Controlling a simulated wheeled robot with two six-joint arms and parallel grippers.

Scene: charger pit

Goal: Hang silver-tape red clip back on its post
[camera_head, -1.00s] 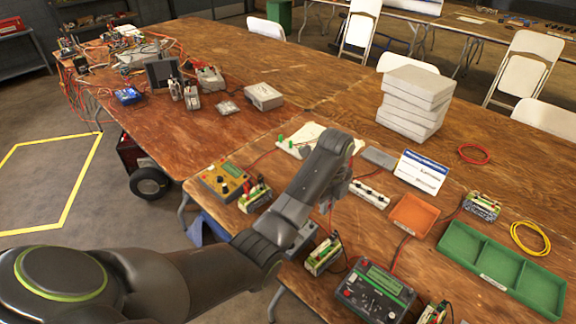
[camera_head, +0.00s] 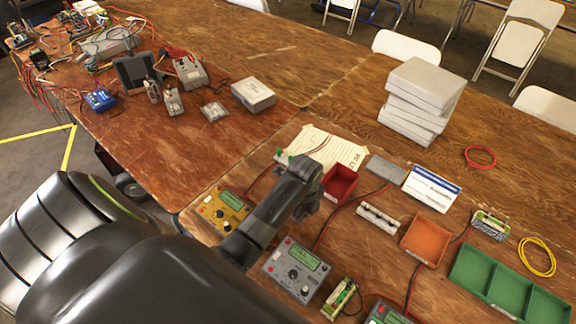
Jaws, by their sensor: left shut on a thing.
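My left gripper (camera_head: 308,205) hangs below its dark wrist, over the table between the yellow meter (camera_head: 225,211) and the red tray (camera_head: 340,182). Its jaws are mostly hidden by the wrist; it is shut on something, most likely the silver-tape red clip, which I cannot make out. A red lead (camera_head: 328,228) runs on the table just right of the gripper. A white strip with small posts (camera_head: 378,217) lies right of the gripper, apart from it. I cannot tell which post belongs to the clip. My right gripper is not in view.
A grey meter (camera_head: 296,269) and a green terminal block (camera_head: 339,298) stand in front of the gripper. An orange tray (camera_head: 425,241), a green compartment tray (camera_head: 510,284) and a blue-white card (camera_head: 432,188) are to the right. White boxes (camera_head: 421,101) are stacked behind.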

